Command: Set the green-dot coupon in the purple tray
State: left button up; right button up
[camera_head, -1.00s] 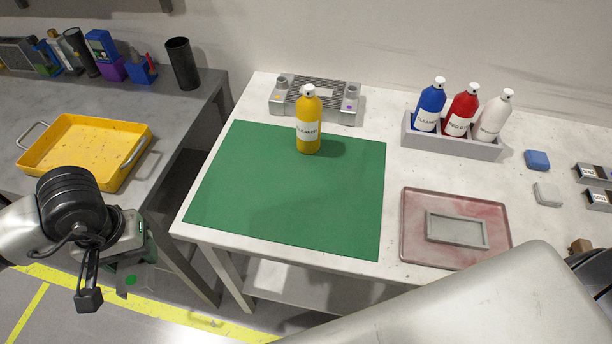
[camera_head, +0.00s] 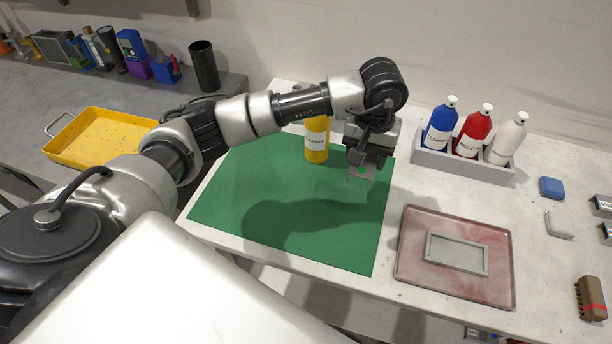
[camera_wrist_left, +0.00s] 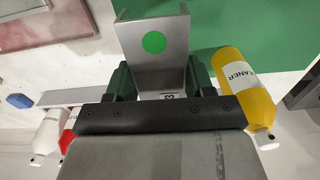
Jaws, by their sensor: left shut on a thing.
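My left gripper (camera_head: 364,160) is shut on the green-dot coupon (camera_head: 361,174), above the right part of the green mat. In the left wrist view the coupon (camera_wrist_left: 152,65) is a grey metal channel-shaped piece with a green dot, its lower end between the dark green fingers of the gripper (camera_wrist_left: 162,82). A dull pinkish-red tray (camera_head: 413,250) lies on the white table, right of and nearer than the gripper. It holds a grey rectangular frame (camera_head: 458,270). No clearly purple tray shows. My right gripper is out of view.
A yellow bottle (camera_head: 316,147) stands on the green mat (camera_head: 330,235), close left of the gripper. A grey rack (camera_head: 468,168) holds blue, red and white bottles. A yellow tray (camera_head: 100,140) sits on the left table. A brown brush (camera_head: 590,298) lies at right.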

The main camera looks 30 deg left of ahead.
pick_arm(q)
jog(key=shift+w+d+r, duration=0.1)
jog(key=shift+w, duration=0.25)
jog(key=p, duration=0.4)
send_over(310, 188)
notch_tip(310, 188, down, 7)
jog(key=shift+r, duration=0.15)
notch_tip(310, 188, down, 4)
jog(key=shift+r+p, duration=0.1)
jog(key=shift+p, duration=0.7)
jog(key=shift+f, duration=0.2)
jog(key=shift+f, duration=0.1)
jog(key=shift+f+b, duration=0.15)
jog(key=shift+b, duration=0.15)
jog(key=o, duration=1)
